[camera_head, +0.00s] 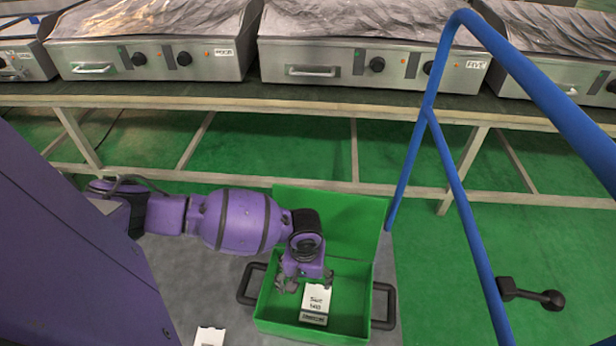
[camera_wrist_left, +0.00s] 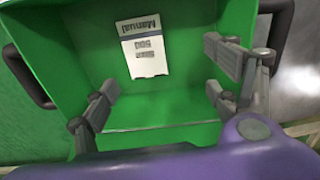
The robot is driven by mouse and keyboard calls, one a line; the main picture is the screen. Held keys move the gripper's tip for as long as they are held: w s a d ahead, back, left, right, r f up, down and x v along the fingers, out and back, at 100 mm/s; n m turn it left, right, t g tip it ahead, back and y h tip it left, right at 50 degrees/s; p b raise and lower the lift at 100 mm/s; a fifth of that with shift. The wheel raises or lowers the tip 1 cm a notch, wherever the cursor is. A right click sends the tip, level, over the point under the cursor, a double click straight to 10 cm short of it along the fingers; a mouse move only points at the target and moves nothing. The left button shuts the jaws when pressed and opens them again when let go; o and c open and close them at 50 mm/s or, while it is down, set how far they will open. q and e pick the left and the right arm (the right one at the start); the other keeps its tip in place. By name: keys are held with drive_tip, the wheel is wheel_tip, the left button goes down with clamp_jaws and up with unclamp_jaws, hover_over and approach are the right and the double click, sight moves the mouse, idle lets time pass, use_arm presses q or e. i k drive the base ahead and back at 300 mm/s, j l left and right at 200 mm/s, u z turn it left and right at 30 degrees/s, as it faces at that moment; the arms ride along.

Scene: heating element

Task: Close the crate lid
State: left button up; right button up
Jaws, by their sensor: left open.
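The green crate (camera_head: 274,315) stands on a grey surface, with dark handles at its left and right sides. Its green lid (camera_head: 345,215) is open, standing up along the far edge. A white manual (camera_head: 317,298) with dark print lies inside; it also shows in the left wrist view (camera_wrist_left: 143,47). My left gripper (camera_head: 305,284) hangs over the crate opening, in front of the lid and just behind the manual. In the left wrist view my left gripper (camera_wrist_left: 165,92) has its fingers spread apart with nothing between them. My right gripper is not in view.
Behind the crate a long bench (camera_head: 240,98) carries several steel heating units (camera_head: 160,60). Blue tubing (camera_head: 427,110) rises right of the crate. A white item (camera_head: 209,337) lies at the front left.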

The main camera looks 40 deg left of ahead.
sight(352, 225)
drive_tip(key=u, duration=0.9)
